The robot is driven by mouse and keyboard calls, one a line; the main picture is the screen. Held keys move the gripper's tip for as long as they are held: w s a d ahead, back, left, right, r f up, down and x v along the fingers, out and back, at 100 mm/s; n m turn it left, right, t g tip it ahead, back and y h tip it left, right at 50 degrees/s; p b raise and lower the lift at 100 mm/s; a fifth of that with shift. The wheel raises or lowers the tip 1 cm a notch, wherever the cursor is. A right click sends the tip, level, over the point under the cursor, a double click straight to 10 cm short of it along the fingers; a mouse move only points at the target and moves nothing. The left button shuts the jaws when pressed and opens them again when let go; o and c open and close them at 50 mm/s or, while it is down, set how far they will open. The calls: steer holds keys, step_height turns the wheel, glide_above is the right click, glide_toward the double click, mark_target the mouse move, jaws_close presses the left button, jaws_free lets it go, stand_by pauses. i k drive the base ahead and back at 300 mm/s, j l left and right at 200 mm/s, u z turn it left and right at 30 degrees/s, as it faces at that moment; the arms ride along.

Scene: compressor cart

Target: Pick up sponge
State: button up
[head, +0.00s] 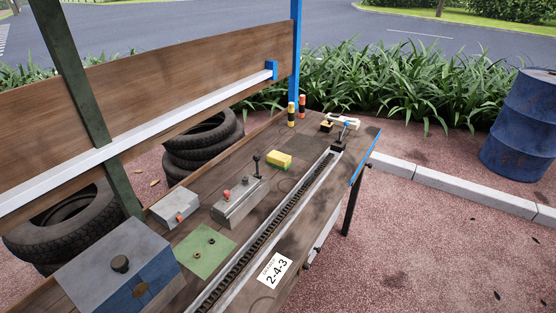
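The sponge (279,160) is a small yellow block with a green underside. It lies flat on the dark wooden cart top (309,226), toward the far half, on the left side of a long chain-like rail. Nothing covers it from this view. My gripper is not in view.
A grey box with a black lever (240,201) stands just nearer than the sponge. The chain rail (275,225) runs along its right. Two striped posts (291,114) and a small clamp-like device (342,130) stand beyond it. A wooden back panel (180,80) rises behind the cart. A blue barrel (520,125) stands right.

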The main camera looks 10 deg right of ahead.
mark_target(281, 161)
steer(key=u, duration=0.35)
steer(key=i+l+u, duration=0.15)
steer(key=l+u, duration=0.65)
steer(key=i+l, duration=0.05)
